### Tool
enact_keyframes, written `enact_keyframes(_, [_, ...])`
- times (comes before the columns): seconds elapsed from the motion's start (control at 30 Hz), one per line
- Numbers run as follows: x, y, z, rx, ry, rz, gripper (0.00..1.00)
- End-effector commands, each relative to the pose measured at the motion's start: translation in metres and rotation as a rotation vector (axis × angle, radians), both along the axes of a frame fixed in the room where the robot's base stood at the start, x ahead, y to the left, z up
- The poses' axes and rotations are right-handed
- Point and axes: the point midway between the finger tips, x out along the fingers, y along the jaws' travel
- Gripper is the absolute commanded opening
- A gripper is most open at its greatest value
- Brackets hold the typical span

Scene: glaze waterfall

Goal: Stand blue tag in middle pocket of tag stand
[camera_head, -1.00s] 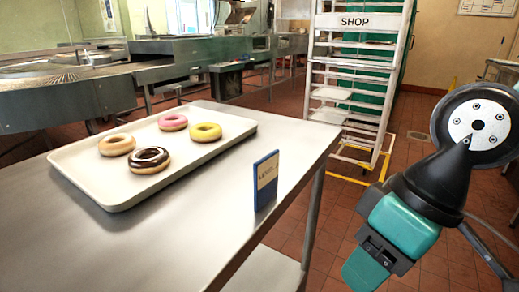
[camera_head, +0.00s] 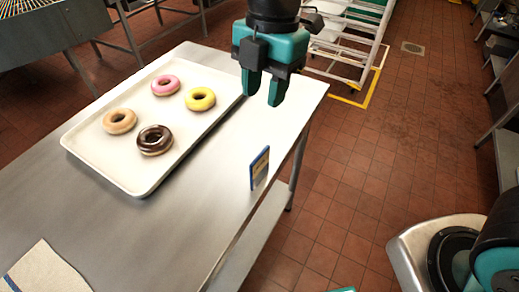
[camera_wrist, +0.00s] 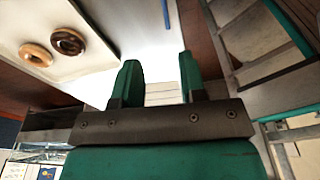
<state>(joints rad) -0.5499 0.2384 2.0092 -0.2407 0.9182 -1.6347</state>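In the wrist view a thin blue strip (camera_wrist: 166,14) at the top edge looks like this tag. My gripper (camera_head: 263,101) hangs fingers-down above the table's far right corner, beyond the tag and apart from it. In the wrist view its two green fingers (camera_wrist: 159,64) are spread with nothing between them. I cannot make out a tag stand in any view.
A cream tray (camera_head: 110,172) with several donuts lies left of the tag on the steel table (camera_head: 150,235). A pale, blue-edged flat item (camera_head: 48,270) lies at the near left. A white rack (camera_head: 345,50) stands behind. Table around the tag is clear.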

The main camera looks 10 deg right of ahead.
Motion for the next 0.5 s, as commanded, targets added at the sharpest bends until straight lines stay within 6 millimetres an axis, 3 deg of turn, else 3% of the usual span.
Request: enact_keyframes(0.5, [-0.013, 0.011, -0.103, -0.004, 0.004, 0.012, 0.38])
